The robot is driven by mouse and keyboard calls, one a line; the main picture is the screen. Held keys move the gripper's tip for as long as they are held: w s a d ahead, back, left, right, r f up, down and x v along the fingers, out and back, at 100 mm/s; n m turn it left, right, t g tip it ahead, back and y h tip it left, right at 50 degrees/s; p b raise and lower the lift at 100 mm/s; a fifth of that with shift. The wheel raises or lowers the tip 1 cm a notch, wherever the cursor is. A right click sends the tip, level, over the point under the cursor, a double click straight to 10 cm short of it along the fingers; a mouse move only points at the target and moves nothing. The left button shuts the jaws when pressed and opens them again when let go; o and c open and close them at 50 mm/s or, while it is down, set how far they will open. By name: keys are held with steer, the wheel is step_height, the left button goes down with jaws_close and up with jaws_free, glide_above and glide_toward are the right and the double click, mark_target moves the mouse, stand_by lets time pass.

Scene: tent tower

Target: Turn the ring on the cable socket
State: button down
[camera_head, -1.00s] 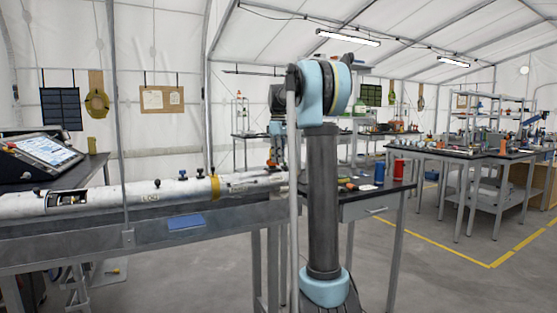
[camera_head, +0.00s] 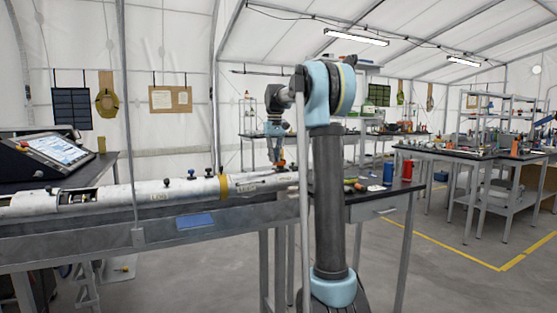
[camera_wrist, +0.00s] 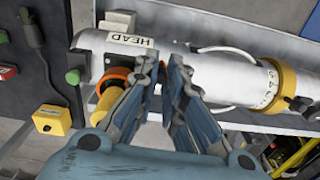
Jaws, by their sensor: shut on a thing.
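A white tube (camera_head: 100,199) lies along the bench and also shows in the wrist view (camera_wrist: 215,75), with a "HEAD" label near its end. An orange ring (camera_wrist: 111,78) sits at the tube's side by that end, with a yellow cylindrical part (camera_wrist: 107,100) against it. My gripper (camera_wrist: 164,65) is over the tube, its fingers close together. The ring shows just left of the left finger, which partly covers the yellow part. What lies between the fingertips I cannot make out. In the head view my gripper (camera_head: 277,162) points down at the tube's right end.
A yellow band (camera_wrist: 285,85) circles the tube to the right. A dark panel with a green button (camera_wrist: 73,77), a red button (camera_wrist: 8,72) and a yellow box (camera_wrist: 50,120) stands at left. A blue cylinder (camera_head: 388,174) and red cylinder (camera_head: 407,171) stand on the bench's right part.

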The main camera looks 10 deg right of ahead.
steer(key=m, duration=0.1)
steer(key=w+a+m, duration=0.1)
steer(key=m, duration=0.1)
steer(key=shift+w+a+m, duration=0.15)
steer(key=shift+w+m, duration=0.1)
steer(key=shift+m, duration=0.15)
steer(key=shift+w+a+m, duration=0.3)
steer(key=shift+w+m, duration=0.2)
steer(key=shift+m, duration=0.65)
steer(key=shift+w+a+m, duration=0.25)
steer(key=shift+w+m, duration=0.25)
steer(key=shift+m, duration=0.65)
steer(key=shift+w, duration=0.1)
steer(key=c, duration=1.9)
jaws_free()
steer(key=shift+a+r, duration=0.1)
step_height(320, 180, up, 12)
steer(key=shift+f, duration=0.2)
